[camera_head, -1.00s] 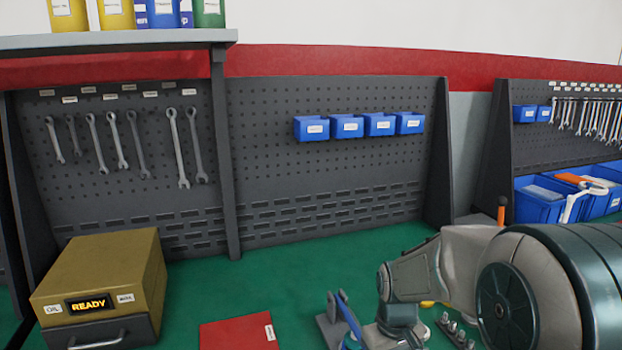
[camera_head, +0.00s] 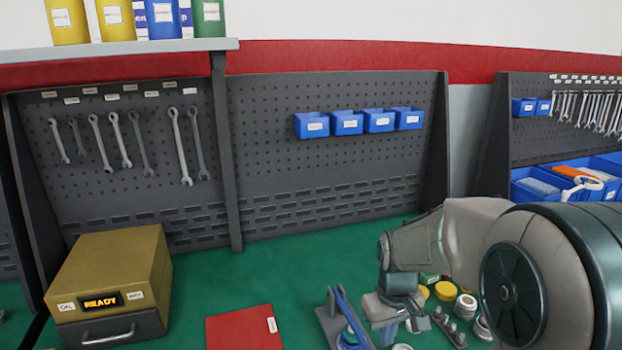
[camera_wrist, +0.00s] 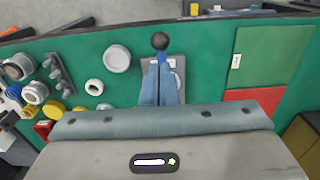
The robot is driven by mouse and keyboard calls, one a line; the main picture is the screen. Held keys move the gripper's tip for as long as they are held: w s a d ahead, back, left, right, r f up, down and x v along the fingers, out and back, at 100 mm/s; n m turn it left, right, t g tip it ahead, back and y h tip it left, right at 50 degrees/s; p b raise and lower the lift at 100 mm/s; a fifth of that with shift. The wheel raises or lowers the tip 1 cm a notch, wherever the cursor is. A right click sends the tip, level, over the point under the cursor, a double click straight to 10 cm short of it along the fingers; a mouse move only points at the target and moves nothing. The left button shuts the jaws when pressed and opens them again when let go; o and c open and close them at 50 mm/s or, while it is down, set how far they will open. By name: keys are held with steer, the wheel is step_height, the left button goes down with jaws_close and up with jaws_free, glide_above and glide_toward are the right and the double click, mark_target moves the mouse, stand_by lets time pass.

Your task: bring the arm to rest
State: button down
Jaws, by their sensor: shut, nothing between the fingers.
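My gripper (camera_wrist: 159,98) shows in the wrist view as two blue-grey fingers close together with nothing between them. In the head view my gripper hangs low over the green bench (camera_head: 290,270) at the lower right, and its tips are hard to make out. A grey fixture with a blue lever (camera_head: 345,315) stands just left of it. In the wrist view a black ball knob (camera_wrist: 160,41) shows just beyond the fingertips. I cannot tell whether the fingers touch the fixture, and they partly hide it.
A red mat (camera_head: 243,328) and an oven marked READY (camera_head: 115,285) lie to the left. Small jars (camera_head: 465,307) and a peg rack (camera_head: 449,328) crowd right of my gripper. A pegboard (camera_head: 330,190) with blue bins stands behind. The bench's middle is clear.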

steer(key=shift+r, duration=0.2)
steer(key=s+r+m+t, duration=0.3)
steer(key=s+r, duration=0.4)
steer(key=s, duration=0.6)
steer(key=shift+s+a+r+m, duration=0.2)
steer(key=shift+s+m, duration=0.1)
steer(key=shift+s, duration=0.1)
